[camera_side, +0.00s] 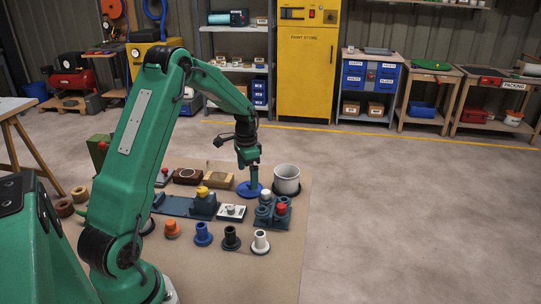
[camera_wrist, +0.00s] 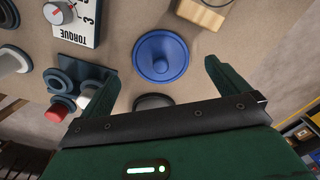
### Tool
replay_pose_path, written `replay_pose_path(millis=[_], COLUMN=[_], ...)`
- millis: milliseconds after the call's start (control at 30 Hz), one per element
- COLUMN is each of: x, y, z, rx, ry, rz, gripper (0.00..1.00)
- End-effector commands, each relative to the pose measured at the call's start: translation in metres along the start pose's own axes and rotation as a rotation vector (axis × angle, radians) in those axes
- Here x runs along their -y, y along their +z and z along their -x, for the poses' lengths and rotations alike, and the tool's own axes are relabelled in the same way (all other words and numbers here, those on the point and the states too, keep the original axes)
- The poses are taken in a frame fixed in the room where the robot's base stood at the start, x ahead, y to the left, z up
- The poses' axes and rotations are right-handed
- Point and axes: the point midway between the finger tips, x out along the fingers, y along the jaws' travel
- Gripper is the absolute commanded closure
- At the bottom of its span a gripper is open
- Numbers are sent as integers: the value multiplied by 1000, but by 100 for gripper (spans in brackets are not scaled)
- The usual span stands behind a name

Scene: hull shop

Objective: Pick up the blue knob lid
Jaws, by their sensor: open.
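The blue knob lid (camera_side: 242,191) lies flat on the brown mat, beside the pale pot (camera_side: 287,178). In the camera_wrist view the lid (camera_wrist: 172,70) shows as a blue disc with a round knob in its middle, knob side facing me. My gripper (camera_side: 253,181) points down at the lid in the camera_side view and hides part of it. In the camera_wrist view my gripper (camera_wrist: 160,68) has its two green fingers spread wide apart, with the lid showing between and beyond their tips. Nothing is between the jaws, and I cannot tell the exact height above the lid.
A torque dial box (camera_wrist: 78,20), a holder with red and white pegs (camera_wrist: 84,75) and a wooden block (camera_wrist: 203,12) stand near the lid. A dark round thing (camera_wrist: 153,101) is partly hidden by my gripper. Several colored pegs stand in front; floor right of the mat is clear.

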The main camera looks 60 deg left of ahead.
Motion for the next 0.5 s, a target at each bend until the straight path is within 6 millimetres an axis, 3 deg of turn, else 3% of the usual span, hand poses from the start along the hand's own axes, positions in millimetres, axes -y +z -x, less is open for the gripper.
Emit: replay_pose_path(millis=[300, 500], x=[-1, 0], y=[0, 0], z=[-36, -46], rx=[2, 1], ry=[2, 1], rz=[0, 0], gripper=[0, 0])
